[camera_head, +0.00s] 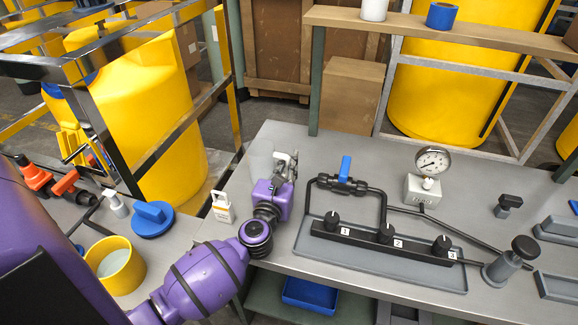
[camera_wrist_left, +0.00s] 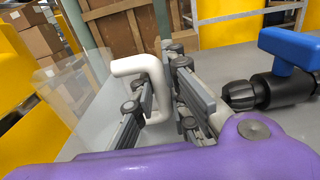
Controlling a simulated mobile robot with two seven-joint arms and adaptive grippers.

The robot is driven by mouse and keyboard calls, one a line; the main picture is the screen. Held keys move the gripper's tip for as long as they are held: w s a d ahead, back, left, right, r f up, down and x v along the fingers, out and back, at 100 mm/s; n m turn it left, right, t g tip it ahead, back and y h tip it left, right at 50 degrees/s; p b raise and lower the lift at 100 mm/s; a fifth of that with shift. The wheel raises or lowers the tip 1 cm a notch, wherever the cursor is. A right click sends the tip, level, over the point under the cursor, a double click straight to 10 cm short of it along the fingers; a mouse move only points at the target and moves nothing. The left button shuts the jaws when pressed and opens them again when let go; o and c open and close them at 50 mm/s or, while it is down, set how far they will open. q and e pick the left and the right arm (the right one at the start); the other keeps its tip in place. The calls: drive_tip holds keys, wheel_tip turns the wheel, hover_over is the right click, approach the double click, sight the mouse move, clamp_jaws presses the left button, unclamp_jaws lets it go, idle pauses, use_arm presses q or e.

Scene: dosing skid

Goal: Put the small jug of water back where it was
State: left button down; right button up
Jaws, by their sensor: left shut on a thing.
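The small jug (camera_head: 261,158) is clear and faint in the head view, at the back left of the grey bench. In the left wrist view its clear wall (camera_wrist_left: 75,95) fills the left side, with a white handle (camera_wrist_left: 153,72) on its right. My left gripper (camera_head: 286,166) is shut on this handle, its grey fingers (camera_wrist_left: 160,100) on either side of it. The jug looks about upright. Its base is hidden, so I cannot tell whether it touches the bench. The water level cannot be made out. My right gripper is not in view.
Right of the gripper stands black pipework with a blue-handled valve (camera_head: 345,170), above a tray of numbered knobs (camera_head: 385,240). A pressure gauge (camera_head: 432,163) stands behind. Bare bench (camera_head: 300,143) lies behind the pipework.

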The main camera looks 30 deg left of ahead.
use_arm(q)
drive_tip(key=shift+f, duration=0.2)
drive_tip(key=c, duration=1.7)
unclamp_jaws()
drive_tip(key=shift+r, duration=0.1)
drive_tip(key=shift+c, duration=0.2)
drive_tip(key=shift+r, duration=0.2)
drive_tip(key=b+v, duration=0.1)
drive_tip(key=v, duration=1)
drive_tip(key=shift+d+f, duration=0.15)
drive_tip(key=shift+s+d, duration=0.1)
drive_tip(key=shift+s, duration=0.4)
